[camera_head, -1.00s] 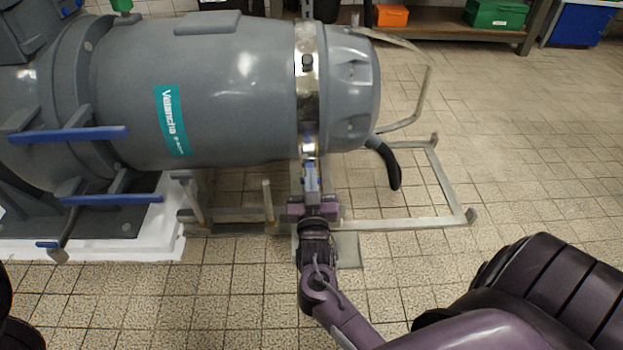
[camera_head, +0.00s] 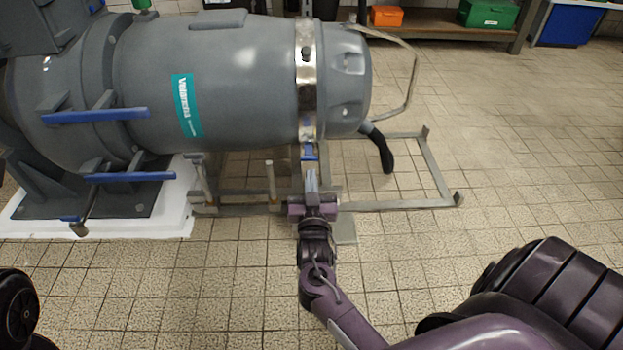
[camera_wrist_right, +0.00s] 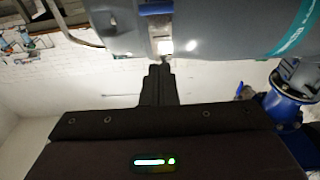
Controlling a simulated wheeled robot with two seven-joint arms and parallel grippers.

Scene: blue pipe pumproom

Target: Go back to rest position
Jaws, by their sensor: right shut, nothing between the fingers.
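My right gripper (camera_head: 312,180) is in the middle of the head view, shut and empty. It points away from me toward the lower side of a big grey motor (camera_head: 240,80) with a metal band (camera_head: 307,75) around it. A blue clasp (camera_head: 309,152) hangs at the lower end of the band, just beyond the fingertips. In the right wrist view the shut fingers (camera_wrist_right: 160,80) stand below the band and the blue clasp (camera_wrist_right: 156,9). A small gap seems to lie between the fingers and the clasp. My left gripper is not in view.
A metal floor frame (camera_head: 400,204) lies under and right of the motor. A black-gripped handle (camera_head: 382,150) hangs from the motor's right end. Blue bars (camera_head: 95,115) stick out at left. A shelf with an orange box (camera_head: 386,16) and a green box (camera_head: 488,13) stands behind. Tiled floor at right is open.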

